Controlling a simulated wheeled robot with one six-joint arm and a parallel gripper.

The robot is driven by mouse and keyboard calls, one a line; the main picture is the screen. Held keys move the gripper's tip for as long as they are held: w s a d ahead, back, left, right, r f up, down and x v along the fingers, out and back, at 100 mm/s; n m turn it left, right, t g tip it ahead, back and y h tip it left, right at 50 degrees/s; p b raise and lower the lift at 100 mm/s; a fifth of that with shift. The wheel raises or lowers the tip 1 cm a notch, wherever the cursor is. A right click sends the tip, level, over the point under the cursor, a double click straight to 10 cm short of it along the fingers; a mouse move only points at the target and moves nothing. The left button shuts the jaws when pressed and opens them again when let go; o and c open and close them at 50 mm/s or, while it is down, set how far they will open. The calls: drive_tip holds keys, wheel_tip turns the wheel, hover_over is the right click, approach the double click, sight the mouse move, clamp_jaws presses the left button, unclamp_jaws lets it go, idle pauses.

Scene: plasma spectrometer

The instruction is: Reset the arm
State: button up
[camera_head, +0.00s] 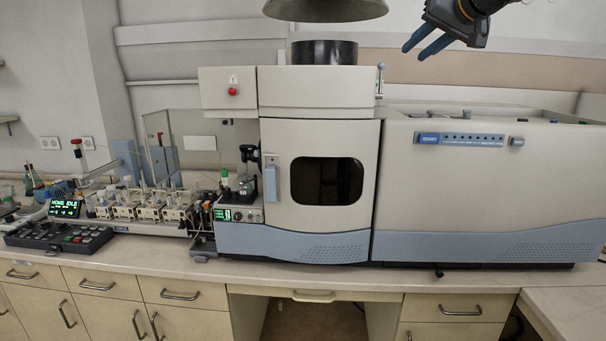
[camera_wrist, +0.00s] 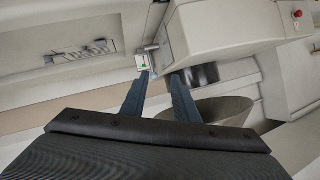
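My gripper (camera_head: 413,54) is at the top right of the head view, raised above the right part of the spectrometer and clear of it. Its two blue fingers point down and left, with a gap between them. In the wrist view the fingers (camera_wrist: 159,78) stand apart with nothing between them, so it is open and empty. The large beige and blue spectrometer (camera_head: 320,100) stands on the bench, its dark-windowed door (camera_head: 327,181) shut.
A metal exhaust hood (camera_head: 325,9) hangs over a dark chimney (camera_head: 325,52), left of my gripper. The hood (camera_wrist: 215,112) also shows near the fingers in the wrist view. An autosampler with several bottles (camera_head: 145,203) and a keypad (camera_head: 62,236) stand at the left.

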drive_tip(key=s+a+f+h, duration=0.1)
drive_tip(key=s+f+h, duration=0.1)
drive_tip(key=f, duration=1)
drive_tip(key=s+a+f+h, duration=0.1)
drive_tip(key=s+f+h, duration=0.1)
drive_tip(key=f, duration=1)
drive_tip(key=s+a+f+n+g, duration=0.1)
drive_tip(key=s+a+f+g, duration=0.15)
drive_tip(key=s+f, duration=0.6)
drive_tip(key=s+a+f+g, duration=0.2)
drive_tip(key=s+f+g, duration=0.2)
drive_tip(key=s+f, duration=0.45)
drive_tip(key=s+a+f+n+g, duration=0.15)
drive_tip(key=s+f+g, duration=0.25)
drive_tip(key=s+f, duration=0.5)
wheel_tip(320, 180, down, 10)
drive_tip(key=b, duration=1)
drive_tip(key=shift+a+r+m+g+y, duration=0.15)
drive_tip(key=shift+r+m+g+y, duration=0.05)
drive_tip(key=shift+m+g+y, duration=0.15)
